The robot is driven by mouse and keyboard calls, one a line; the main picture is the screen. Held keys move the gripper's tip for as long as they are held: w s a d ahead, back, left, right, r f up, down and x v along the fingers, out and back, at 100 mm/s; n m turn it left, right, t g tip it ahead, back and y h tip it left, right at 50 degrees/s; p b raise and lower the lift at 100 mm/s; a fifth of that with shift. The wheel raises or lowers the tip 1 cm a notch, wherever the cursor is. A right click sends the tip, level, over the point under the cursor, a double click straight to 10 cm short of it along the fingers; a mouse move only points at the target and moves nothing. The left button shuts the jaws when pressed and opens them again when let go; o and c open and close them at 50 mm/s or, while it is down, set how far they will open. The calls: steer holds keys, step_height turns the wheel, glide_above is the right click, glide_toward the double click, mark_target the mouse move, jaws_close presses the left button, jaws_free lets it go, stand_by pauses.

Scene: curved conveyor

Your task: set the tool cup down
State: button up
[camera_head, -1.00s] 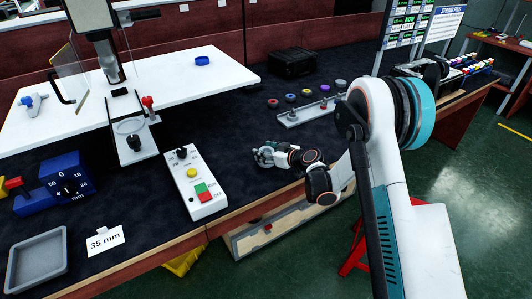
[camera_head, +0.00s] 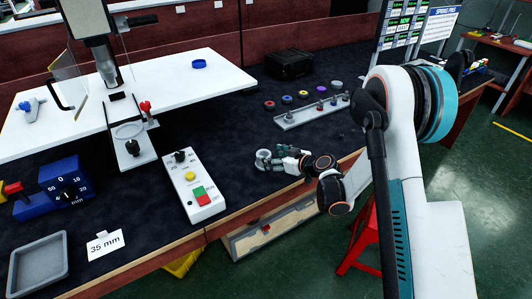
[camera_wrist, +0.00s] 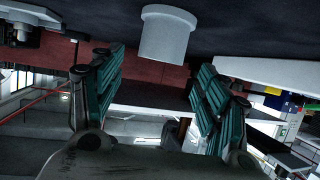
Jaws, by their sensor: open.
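The tool cup (camera_wrist: 167,33) is a plain pale grey cylinder in the wrist view, where the scene appears upside down. It stands on the dark bench mat, beyond my fingertips. My gripper (camera_wrist: 160,65) is open, its two teal-padded fingers spread wide with nothing between the pads. In the head view the cup (camera_head: 263,155) is a small grey round shape near the bench's front edge. My gripper (camera_head: 283,157) is low over the mat just right of it. The cup's inside cannot be made out.
A control box (camera_head: 194,187) with green and red buttons lies left of the cup. A grey rack (camera_head: 300,117) with small parts and several coloured rings stand behind. A black case (camera_head: 288,64) is farther back. Dark mat is clear around the cup.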

steer(key=s+d+r+m+g+h, duration=0.1)
steer(key=s+d+r, duration=0.2)
steer(key=s+r, duration=0.25)
steer(key=s+d+r+m+h+p, duration=0.1)
steer(key=s+d+r+m+h, duration=0.15)
steer(key=s+r, duration=0.35)
steer(key=s+d+r+g+h, duration=0.1)
steer(key=s+d+r, duration=0.25)
steer(key=r, duration=0.45)
steer(key=s+d+r+m+h, duration=0.1)
steer(key=s+d, duration=0.2)
steer(key=s, duration=0.5)
steer(key=s+d+r+m+h, duration=0.1)
steer(key=s+d+m+h, duration=0.1)
steer(key=s, duration=0.6)
steer(key=s+d+r+m+h, duration=0.2)
steer(key=s+d, duration=0.3)
steer(key=s, duration=0.4)
steer(key=shift+r+m, duration=0.1)
steer(key=shift+m, duration=0.15)
